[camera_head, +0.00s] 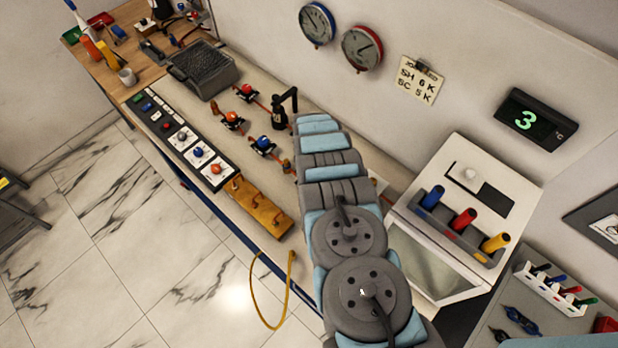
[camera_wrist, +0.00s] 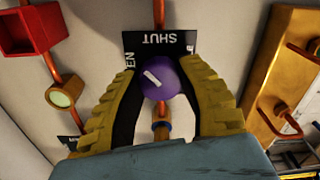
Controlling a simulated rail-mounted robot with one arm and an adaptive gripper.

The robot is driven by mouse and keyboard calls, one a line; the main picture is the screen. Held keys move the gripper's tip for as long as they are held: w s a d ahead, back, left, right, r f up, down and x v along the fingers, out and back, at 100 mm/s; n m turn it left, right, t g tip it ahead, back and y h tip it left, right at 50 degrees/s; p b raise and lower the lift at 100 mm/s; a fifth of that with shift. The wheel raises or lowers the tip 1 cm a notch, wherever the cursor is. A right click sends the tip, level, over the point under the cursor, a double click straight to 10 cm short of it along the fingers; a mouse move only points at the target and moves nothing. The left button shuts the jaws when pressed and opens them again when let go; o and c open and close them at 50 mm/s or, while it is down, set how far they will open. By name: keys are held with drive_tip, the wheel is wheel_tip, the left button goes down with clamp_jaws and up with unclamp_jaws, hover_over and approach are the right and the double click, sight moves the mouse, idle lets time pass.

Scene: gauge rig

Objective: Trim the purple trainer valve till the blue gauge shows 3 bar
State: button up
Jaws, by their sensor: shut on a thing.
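The blue gauge (camera_head: 317,24) hangs on the wall at the top of the head view. It has a white dial, but its needle reading is too small to tell. The purple trainer valve (camera_wrist: 160,78) is in the middle of the wrist view, a round knob with a white mark pointing to the upper left. My gripper (camera_wrist: 163,84) is shut on the purple knob, with one yellow ribbed finger on each side. A dark plate (camera_wrist: 160,43) behind the knob reads SHUT, upside down, and part of another word. In the head view my arm hides the valve and gripper.
A red-rimmed gauge (camera_head: 362,48) hangs right of the blue one. Several small valves, including a blue one (camera_head: 263,146), and a knob panel (camera_head: 183,138) line the bench. A copper pipe with a round fitting (camera_wrist: 61,96) stands left of my gripper.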

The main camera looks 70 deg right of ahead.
drive_tip(key=shift+f+m, duration=0.1)
drive_tip(key=shift+m, duration=0.8)
drive_tip(key=shift+b, duration=0.3)
drive_tip(key=o, duration=1.2)
wheel_tip(320, 180, up, 12)
drive_tip(key=shift+r, duration=0.1)
